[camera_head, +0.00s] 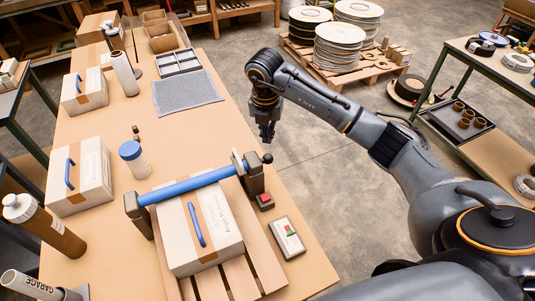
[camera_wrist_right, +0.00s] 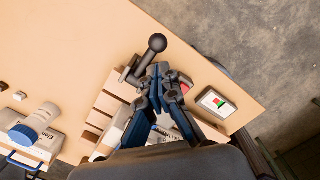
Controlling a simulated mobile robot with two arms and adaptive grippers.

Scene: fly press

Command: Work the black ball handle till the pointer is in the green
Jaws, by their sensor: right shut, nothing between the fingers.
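The black ball handle (camera_head: 267,158) stands at the right end of the press, whose blue bar (camera_head: 190,186) lies across a white carton (camera_head: 215,228) on wooden slats. In the right wrist view the ball (camera_wrist_right: 157,43) sits on its dark lever just beyond the fingertips. My right gripper (camera_head: 267,138) points down above and close to the ball. Its fingers (camera_wrist_right: 157,78) are together and empty, apart from the ball as far as I can tell. A gauge (camera_head: 288,237) with red and green patches lies at the right; it also shows in the wrist view (camera_wrist_right: 216,101). Its pointer is too small to read.
A red button (camera_head: 265,199) sits beside the press. A blue-capped jar (camera_head: 134,159), cartons (camera_head: 80,176) and a grey mat (camera_head: 187,92) are on the bench's left and back. The bench's right edge is near the handle, with open floor beyond.

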